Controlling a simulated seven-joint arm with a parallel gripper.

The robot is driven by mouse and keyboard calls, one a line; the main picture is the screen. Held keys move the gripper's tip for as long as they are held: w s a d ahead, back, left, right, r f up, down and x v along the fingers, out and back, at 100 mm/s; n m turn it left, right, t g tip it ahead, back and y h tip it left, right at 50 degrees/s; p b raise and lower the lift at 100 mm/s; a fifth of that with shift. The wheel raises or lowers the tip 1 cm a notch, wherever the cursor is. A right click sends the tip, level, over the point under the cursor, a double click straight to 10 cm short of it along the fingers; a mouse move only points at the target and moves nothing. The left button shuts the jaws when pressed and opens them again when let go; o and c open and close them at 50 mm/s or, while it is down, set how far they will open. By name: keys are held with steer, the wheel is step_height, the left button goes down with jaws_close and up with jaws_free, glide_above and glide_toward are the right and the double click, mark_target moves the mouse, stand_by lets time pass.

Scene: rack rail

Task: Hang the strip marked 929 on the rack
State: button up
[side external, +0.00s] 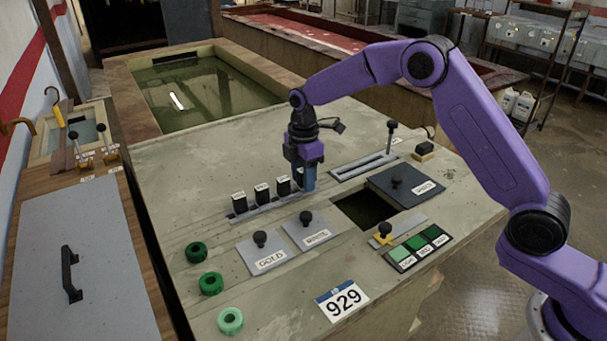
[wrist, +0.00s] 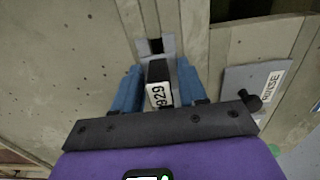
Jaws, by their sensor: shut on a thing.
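My gripper (side external: 309,186) points straight down at the right end of a grey slotted rail (side external: 262,214) on the bench. In the wrist view, a black-topped strip with a white label reading 929 (wrist: 158,92) sits between the blue fingers of my gripper (wrist: 157,84), which is shut on it. The strip's lower part is hidden. Beyond it a grey rail (wrist: 167,43) with a dark empty slot shows. In the side view the fingers hide the held strip. Three other black-topped strips (side external: 262,191) stand in the rail to its left.
A second slotted rail (side external: 363,166) lies behind and right, with a lever. A dark opening (side external: 362,209) lies right of my gripper, beside a dark lid (side external: 408,187). Knobbed lids for gold (side external: 258,256) and white (side external: 322,226) lie in front. A 929 placard (side external: 342,299) is on the front edge.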

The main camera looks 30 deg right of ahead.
steer(key=shift+f, duration=0.25)
steer(key=o, duration=1)
steer(key=shift+r, duration=0.1)
steer(key=shift+r, duration=3.4)
